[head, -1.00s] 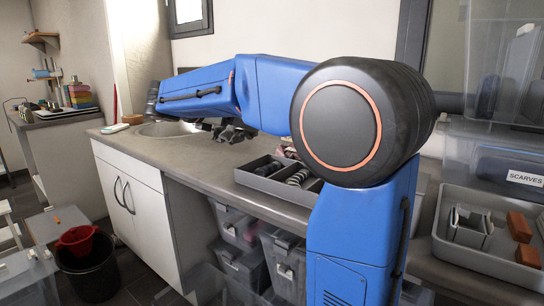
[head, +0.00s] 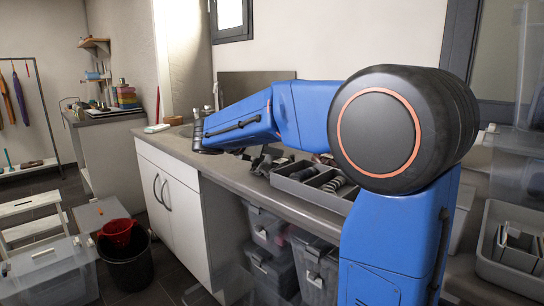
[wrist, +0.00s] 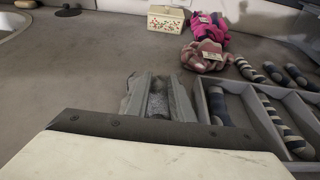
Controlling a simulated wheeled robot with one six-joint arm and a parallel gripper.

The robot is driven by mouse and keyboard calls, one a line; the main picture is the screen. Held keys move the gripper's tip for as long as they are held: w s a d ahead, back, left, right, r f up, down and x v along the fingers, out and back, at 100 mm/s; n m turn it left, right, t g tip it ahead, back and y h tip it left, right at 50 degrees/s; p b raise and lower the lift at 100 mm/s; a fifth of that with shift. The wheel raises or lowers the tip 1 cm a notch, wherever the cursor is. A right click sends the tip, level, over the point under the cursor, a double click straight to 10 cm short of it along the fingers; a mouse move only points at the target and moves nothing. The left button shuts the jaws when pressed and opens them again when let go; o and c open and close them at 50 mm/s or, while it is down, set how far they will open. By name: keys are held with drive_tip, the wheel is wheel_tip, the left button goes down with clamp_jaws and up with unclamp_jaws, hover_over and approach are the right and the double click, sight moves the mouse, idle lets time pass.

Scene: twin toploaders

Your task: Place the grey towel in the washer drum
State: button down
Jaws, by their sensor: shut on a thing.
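My gripper (wrist: 157,84) is shut on the grey towel (wrist: 158,104), a small part of which shows between the two fingers in the wrist view. In the head view my gripper (head: 262,160) is small and dark, at the end of my blue arm above the counter, beside the divided tray. The towel's full shape is hard to tell there. No washer or drum shows in either view.
The counter (head: 205,155) carries a sink at its far end and a grey divided tray (wrist: 252,120) of striped rolled items. Pink clothing (wrist: 210,30) and a patterned box (wrist: 166,18) lie beyond. Lidded bins stand below. A black bucket (head: 126,270), step stool and clear bin stand left.

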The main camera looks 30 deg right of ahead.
drive_tip(key=c, duration=1.6)
unclamp_jaws()
wheel_tip(320, 180, down, 2)
drive_tip(key=shift+s+a+f, duration=0.1)
drive_tip(key=o, duration=1.5)
drive_tip(key=v, duration=1)
drive_tip(key=shift+a+r, duration=0.35)
drive_tip(key=shift+o, duration=0.2)
drive_tip(key=shift+a+r, duration=0.3)
drive_tip(key=shift+a, duration=0.15)
drive_tip(key=shift+s, duration=0.1)
